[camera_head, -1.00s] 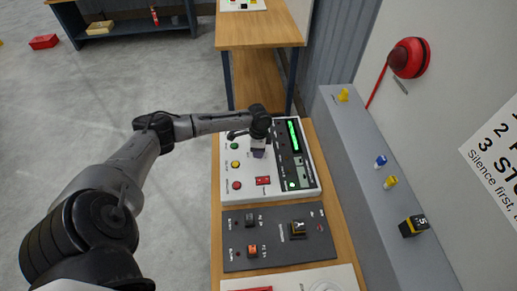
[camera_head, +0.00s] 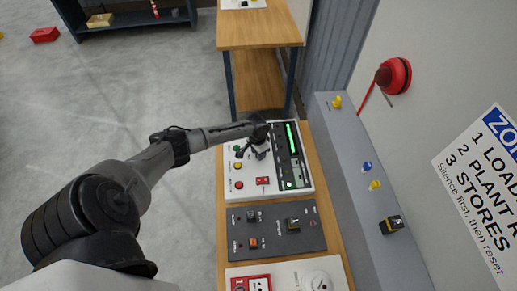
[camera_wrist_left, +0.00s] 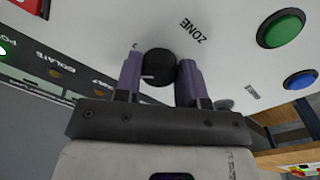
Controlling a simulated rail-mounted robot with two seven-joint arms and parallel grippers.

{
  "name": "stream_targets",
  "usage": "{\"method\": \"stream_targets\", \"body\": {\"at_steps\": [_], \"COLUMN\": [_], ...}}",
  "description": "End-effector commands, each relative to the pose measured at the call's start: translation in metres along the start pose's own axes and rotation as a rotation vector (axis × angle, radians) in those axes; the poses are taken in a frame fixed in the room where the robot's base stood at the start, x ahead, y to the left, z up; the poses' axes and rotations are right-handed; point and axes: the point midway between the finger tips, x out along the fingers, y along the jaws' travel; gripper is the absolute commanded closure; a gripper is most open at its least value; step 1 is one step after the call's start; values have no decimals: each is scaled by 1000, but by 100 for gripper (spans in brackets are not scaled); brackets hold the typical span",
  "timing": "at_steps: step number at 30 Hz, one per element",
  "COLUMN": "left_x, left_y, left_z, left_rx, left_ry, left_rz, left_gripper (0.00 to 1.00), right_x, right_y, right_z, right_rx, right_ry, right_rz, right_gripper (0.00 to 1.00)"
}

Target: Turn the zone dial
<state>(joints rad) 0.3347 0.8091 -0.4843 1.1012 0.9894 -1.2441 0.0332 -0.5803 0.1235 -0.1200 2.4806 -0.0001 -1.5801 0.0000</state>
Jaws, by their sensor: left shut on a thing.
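The zone dial (camera_wrist_left: 158,66) is a round black knob with a short white pointer line, beside the printed word ZONE on the white panel face. In the left wrist view, my left gripper (camera_wrist_left: 159,78) has its two purple fingers on either side of the dial, shut on it. In the head view, my left gripper (camera_head: 260,150) is down at the upper part of the white panel (camera_head: 276,187), and it hides the dial there. My right gripper is not in view.
The panel has a yellow button (camera_head: 238,166), a red button (camera_head: 239,185), a red switch (camera_head: 262,181) and a lit green display (camera_head: 291,137). A dark switch plate (camera_head: 275,232) lies nearer. A grey ledge (camera_head: 350,170) runs along the right.

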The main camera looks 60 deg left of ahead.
Motion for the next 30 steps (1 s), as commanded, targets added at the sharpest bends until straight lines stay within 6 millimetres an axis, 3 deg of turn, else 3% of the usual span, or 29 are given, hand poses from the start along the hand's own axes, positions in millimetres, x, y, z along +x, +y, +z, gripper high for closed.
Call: {"method": "stream_targets", "body": {"at_steps": [6, 22, 23, 30], "left_x": [-2, 0, 0, 0], "left_y": [1, 1, 1, 1], "left_z": [0, -1, -1, 0], "left_rx": [-66, -87, -87, -86], "left_ry": [5, 7, 7, 7], "left_rz": [2, 2, 2, 1], "left_gripper": [87, 87, 62, 39], "right_x": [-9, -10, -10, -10], "right_y": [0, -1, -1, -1], "right_z": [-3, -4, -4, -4], "right_rx": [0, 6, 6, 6], "right_ry": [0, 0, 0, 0], "right_rz": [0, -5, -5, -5], "right_gripper": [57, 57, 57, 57]}}
